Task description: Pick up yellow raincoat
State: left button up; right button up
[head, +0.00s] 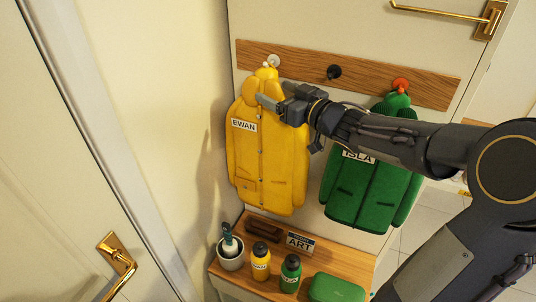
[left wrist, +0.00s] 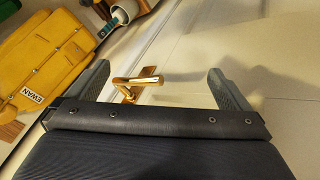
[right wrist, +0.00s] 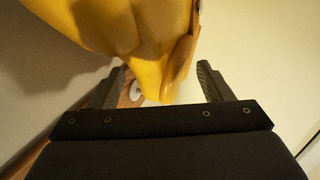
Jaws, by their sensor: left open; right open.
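The yellow raincoat (head: 266,158), labelled EWAN, hangs from the white peg (head: 273,61) at the left end of the wooden rail. My right gripper (head: 268,94) is at the coat's top, by the collar. In the right wrist view the raincoat (right wrist: 135,35) fills the upper middle, and its narrow top lies between the open fingers of my right gripper (right wrist: 165,88). My left gripper (left wrist: 160,80) is open and empty; it is out of the head view. The raincoat (left wrist: 50,60) also shows at the upper left of the left wrist view.
A green coat (head: 368,182) labelled ISLA hangs from the red peg at right; the black peg (head: 334,72) between is bare. A shelf (head: 345,262) below holds bottles, a white cup (head: 230,256), an ART sign and a green case (head: 336,288). A door with a brass handle (head: 118,262) stands left.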

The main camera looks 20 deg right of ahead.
jog(key=x, duration=0.2)
jog(key=shift+w+a, duration=0.1)
jog(key=shift+w, duration=0.25)
jog(key=shift+s, duration=0.1)
jog(key=c, duration=1.4)
jog(key=shift+c, duration=0.3)
jog(key=shift+r, duration=0.2)
